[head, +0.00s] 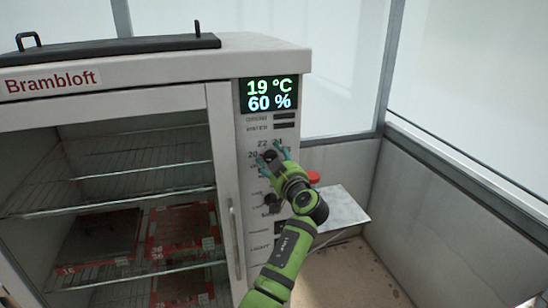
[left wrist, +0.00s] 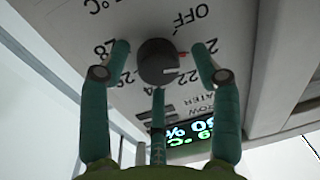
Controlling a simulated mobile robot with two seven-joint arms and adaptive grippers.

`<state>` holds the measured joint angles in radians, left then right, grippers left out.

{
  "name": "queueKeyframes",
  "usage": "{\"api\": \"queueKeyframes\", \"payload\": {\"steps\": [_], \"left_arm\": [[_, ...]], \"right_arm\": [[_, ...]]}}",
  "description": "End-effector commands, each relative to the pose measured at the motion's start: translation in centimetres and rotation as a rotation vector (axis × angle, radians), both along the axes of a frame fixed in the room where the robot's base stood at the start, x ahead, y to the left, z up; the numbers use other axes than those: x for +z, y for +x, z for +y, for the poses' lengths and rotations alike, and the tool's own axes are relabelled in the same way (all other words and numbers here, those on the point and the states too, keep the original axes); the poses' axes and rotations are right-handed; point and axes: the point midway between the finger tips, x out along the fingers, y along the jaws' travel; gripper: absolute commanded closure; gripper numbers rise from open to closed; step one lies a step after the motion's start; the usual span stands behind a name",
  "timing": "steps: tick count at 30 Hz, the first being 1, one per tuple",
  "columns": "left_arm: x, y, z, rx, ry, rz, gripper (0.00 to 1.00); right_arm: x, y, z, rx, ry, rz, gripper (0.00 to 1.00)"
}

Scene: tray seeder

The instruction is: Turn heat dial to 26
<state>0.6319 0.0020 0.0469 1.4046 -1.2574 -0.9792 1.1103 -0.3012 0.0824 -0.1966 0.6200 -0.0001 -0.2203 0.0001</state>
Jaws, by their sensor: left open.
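The heat dial (left wrist: 157,62) is a round dark knob on the cabinet's control panel (head: 247,185). In the left wrist view its pale mark points right and slightly down, towards the 22. The 28 and a partly covered 26 are on the left, OFF at the upper right. My left gripper (head: 273,156) is in front of the panel at the dial. It is open, one green finger on each side of the knob with gaps visible and a third finger below it. In the head view the gripper mostly hides the dial. My right gripper is not in view.
The display (head: 269,95) reads 19 °C and 60 %. A lower knob (head: 271,201) is partly hidden by my arm. The glass-fronted door has a vertical handle (head: 235,240). A metal shelf (head: 343,207) juts out on the right, near a red object (head: 313,178).

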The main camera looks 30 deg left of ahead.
Motion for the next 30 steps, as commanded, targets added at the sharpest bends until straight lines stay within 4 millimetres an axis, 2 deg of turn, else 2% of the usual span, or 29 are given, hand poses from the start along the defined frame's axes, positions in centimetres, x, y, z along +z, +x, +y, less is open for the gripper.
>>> {"api": "queueKeyframes", "payload": {"steps": [5,6,8,9,10,30], "left_arm": [[-0.08,0.02,0.01,0.0,-0.001,0.001,0.37],[-0.08,0.02,0.01,0.0,-0.001,0.001,0.45],[-0.08,0.01,0.0,0.0,0.0,0.001,0.69],[-0.08,0.01,-0.01,-0.001,0.0,0.001,0.85],[-0.07,0.01,0.0,-0.001,0.001,0.001,0.93],[0.42,0.02,0.06,-0.001,0.015,0.003,0.93]], "right_arm": [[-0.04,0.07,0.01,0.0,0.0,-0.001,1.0],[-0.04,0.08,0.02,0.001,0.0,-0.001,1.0],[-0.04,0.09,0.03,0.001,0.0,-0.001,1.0],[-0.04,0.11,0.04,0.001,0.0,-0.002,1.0],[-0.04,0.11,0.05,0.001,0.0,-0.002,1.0],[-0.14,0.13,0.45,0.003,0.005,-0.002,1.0]]}}
